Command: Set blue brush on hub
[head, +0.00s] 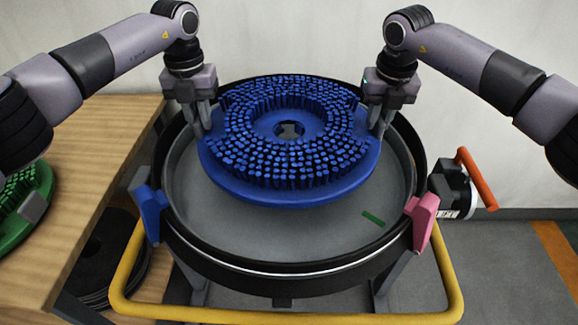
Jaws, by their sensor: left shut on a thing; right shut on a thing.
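The blue brush (290,188) is a round disc with rings of blue bristles facing up and a hole in its middle. It is held over the round grey tank (190,195), toward the tank's back. My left gripper (204,122) is shut on the brush's left edge. My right gripper (379,125) is shut on its right edge. A small part of the hub (289,130) seems to show through the brush's centre hole. The rest of the hub is hidden under the brush, and I cannot tell whether they touch.
A wooden table (95,150) at the left carries a green brush (42,205). The tank has a blue clamp (152,212), a pink clamp (422,217) and a yellow rail (290,316) in front. A red-handled device (455,190) stands at the right. A green strip (373,218) lies in the tank.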

